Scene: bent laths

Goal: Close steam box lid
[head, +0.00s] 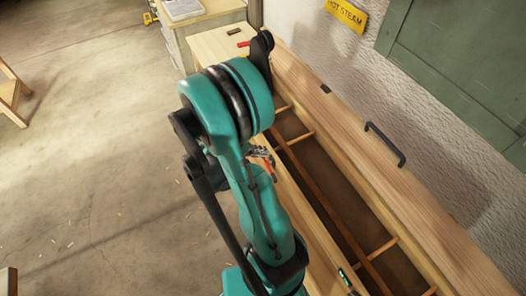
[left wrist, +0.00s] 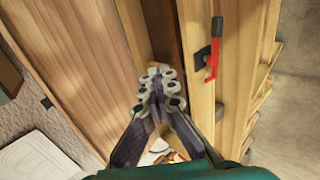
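The long wooden steam box (head: 303,205) runs diagonally across the right of the head view, with its dark, slatted inside showing. Its wooden lid (head: 420,205) stands open on the wall side, with a black handle (head: 385,145) on it. My left gripper (left wrist: 160,88) shows in the left wrist view with its fingertips together and nothing seen between them. It is over the box, near a red-handled latch (left wrist: 214,45) on a wooden edge. In the head view my teal arm hides most of that gripper and part of the box. My right gripper is not in view.
A yellow HOT STEAM sign (head: 347,14) and a green door or shutter (head: 450,60) are on the wall behind. A cabinet (head: 205,25) with papers stands beyond the far end. A wooden stool (head: 10,95) is at the left. The concrete floor (head: 90,150) is largely clear.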

